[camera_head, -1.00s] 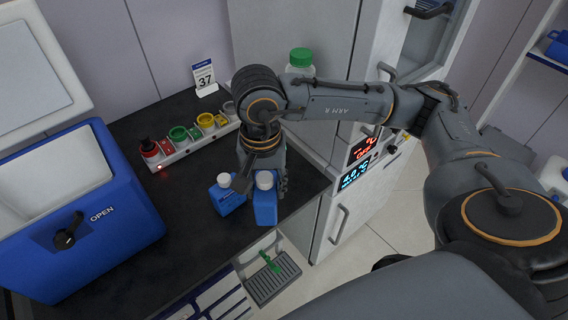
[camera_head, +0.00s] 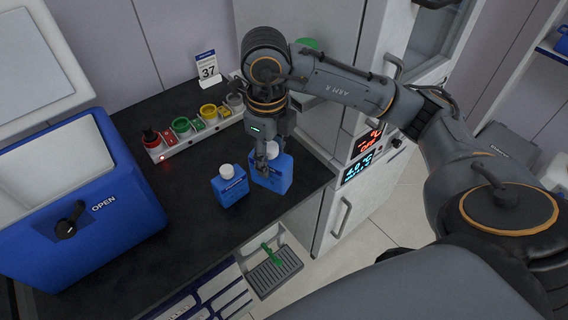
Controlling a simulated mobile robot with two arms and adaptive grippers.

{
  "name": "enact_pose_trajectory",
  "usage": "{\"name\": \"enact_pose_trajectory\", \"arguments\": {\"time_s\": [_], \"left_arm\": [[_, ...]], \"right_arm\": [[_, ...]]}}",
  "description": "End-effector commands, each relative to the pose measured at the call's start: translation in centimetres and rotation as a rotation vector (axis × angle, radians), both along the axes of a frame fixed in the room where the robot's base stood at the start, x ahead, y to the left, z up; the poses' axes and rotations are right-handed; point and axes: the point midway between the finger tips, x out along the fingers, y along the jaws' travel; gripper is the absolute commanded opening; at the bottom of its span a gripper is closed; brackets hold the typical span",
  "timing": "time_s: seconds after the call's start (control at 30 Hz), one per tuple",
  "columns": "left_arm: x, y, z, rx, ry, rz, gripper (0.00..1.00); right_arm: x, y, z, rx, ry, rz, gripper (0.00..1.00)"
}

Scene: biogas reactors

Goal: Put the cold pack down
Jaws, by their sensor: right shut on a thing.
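My right gripper (camera_head: 268,160) points down and is shut on a blue cold pack (camera_head: 277,176) with a white cap. The gripper covers part of this pack. The pack is upright or nearly so, over the right part of the dark counter (camera_head: 180,222); I cannot tell whether its base touches the counter. A second blue pack (camera_head: 231,192) with a white cap stands on the counter just left of the held one. My left gripper is not in view.
A blue cooler box (camera_head: 130,215) with its lid open stands at left. A white rack (camera_head: 190,139) with coloured pots and a calendar card (camera_head: 207,70) are at the back. A green-capped container (camera_head: 306,44) is partly behind my arm. The counter's front middle is clear.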

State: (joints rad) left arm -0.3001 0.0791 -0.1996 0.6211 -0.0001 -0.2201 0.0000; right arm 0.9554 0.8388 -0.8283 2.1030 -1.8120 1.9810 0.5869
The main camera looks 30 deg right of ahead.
Motion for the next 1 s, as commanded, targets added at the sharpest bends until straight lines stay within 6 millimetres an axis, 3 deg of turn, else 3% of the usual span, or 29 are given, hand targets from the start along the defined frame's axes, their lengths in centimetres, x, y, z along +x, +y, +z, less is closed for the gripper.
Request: {"name": "enact_pose_trajectory", "arguments": {"time_s": [0.2, 0.47, 0.77, 1.0], "left_arm": [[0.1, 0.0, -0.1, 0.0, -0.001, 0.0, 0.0], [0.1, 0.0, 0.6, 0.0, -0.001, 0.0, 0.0], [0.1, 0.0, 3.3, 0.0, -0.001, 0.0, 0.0], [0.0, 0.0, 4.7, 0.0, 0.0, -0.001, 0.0]], "right_arm": [[0.4, -0.4, 0.2, 0.005, 0.002, -0.298, 0.0], [1.5, -1.7, -0.2, 0.002, 0.008, -0.406, 0.0], [6.6, -6.6, -3.0, 0.003, 0.008, -0.405, 0.0], [9.2, -9.2, -7.4, 0.003, 0.007, -0.399, 0.0]]}}
